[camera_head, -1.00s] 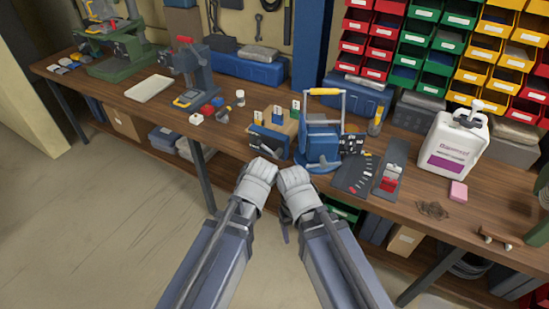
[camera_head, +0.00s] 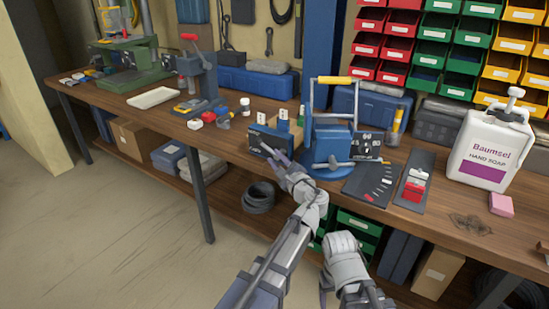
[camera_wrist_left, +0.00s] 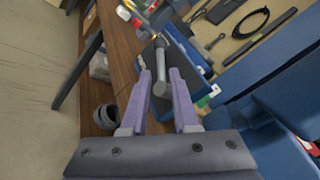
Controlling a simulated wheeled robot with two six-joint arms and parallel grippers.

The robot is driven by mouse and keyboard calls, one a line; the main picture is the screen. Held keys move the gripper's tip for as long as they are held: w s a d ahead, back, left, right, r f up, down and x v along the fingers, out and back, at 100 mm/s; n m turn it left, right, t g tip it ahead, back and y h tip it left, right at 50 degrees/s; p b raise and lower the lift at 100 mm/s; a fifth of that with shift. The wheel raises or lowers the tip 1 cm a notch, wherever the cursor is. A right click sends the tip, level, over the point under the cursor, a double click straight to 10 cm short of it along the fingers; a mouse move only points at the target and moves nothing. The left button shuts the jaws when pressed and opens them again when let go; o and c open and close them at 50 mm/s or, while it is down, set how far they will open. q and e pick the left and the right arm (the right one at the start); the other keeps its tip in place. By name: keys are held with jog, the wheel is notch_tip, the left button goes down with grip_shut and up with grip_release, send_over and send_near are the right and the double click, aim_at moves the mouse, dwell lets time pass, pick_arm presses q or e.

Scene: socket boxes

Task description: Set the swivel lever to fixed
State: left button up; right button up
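The blue device (camera_head: 332,138) with a yellow top handle stands at the bench's front edge. A grey lever (camera_head: 335,163) with a knob lies across its round base. To its left is a dark blue box (camera_head: 268,140). My left gripper (camera_head: 270,152) is at the front of this box. In the left wrist view its purple fingers (camera_wrist_left: 164,85) are open, with a grey rod (camera_wrist_left: 164,70) showing between them. I cannot tell whether they touch it, or whether this rod is the swivel lever. My right arm is low at the bottom; its fingers are not clear.
A soap jug (camera_head: 489,150) stands further right.

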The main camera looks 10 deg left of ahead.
aim_at(268, 149)
pick_arm(q)
jog(key=shift+w+a, duration=0.25)
jog(key=shift+w, duration=0.15)
jog(key=shift+x, duration=3.45)
jog(key=shift+c, duration=0.2)
grip_shut()
jog(key=shift+s, duration=0.1)
